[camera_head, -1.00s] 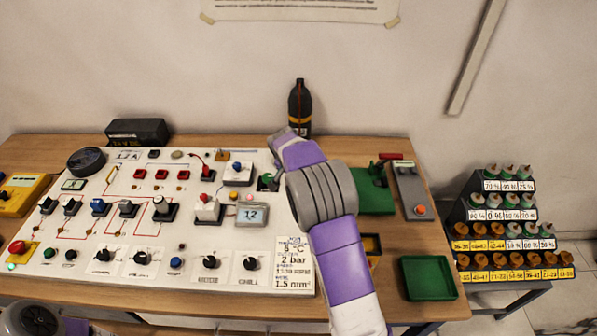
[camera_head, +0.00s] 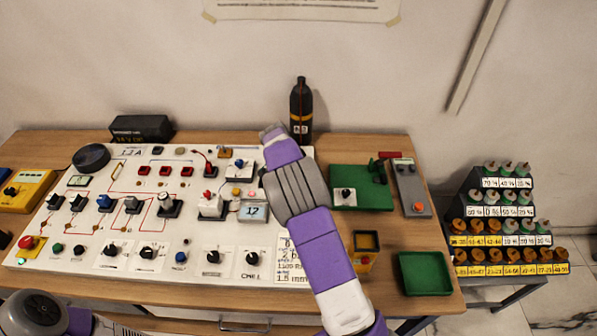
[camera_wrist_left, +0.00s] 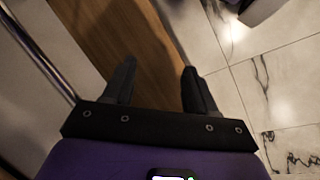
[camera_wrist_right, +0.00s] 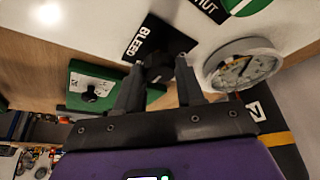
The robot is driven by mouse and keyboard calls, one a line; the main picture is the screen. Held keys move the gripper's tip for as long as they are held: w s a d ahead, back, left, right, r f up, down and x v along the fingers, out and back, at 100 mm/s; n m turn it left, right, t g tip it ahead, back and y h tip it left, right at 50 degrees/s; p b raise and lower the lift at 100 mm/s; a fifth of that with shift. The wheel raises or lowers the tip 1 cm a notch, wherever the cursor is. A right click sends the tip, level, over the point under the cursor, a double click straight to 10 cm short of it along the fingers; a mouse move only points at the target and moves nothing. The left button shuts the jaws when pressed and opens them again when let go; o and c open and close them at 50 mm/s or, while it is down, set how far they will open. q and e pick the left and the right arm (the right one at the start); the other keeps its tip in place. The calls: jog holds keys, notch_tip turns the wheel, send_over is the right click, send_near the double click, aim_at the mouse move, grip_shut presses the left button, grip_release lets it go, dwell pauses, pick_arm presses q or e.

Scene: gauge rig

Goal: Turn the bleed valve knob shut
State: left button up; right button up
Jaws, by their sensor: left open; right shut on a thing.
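The bleed valve knob (camera_wrist_right: 158,68) is black and sits beside a black label (camera_wrist_right: 155,38) reading BLEED in the right wrist view. My right gripper (camera_wrist_right: 161,78) is shut on this knob, with one finger on each side. In the head view my right arm (camera_head: 297,190) covers the knob and the fingers. A partly cut-off label reading "HUT" (camera_wrist_right: 212,8) lies beyond the knob, next to a green and white round part (camera_wrist_right: 243,5). My left gripper (camera_wrist_left: 158,75) is open and empty, over the table's edge and the tiled floor.
A round gauge (camera_wrist_right: 243,66) stands close to the right finger. A green board (camera_head: 367,193) and a green tray (camera_head: 426,273) lie right of the white panel (camera_head: 200,232), which carries several switches and knobs. A dark bottle (camera_head: 301,112) stands behind my right arm.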

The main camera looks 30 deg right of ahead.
jog(key=o, duration=1)
jog(key=shift+o, duration=0.2)
jog(key=p+v, duration=0.1)
jog(key=v, duration=0.6)
jog(key=shift+r, duration=0.25)
jog(key=shift+a, duration=0.1)
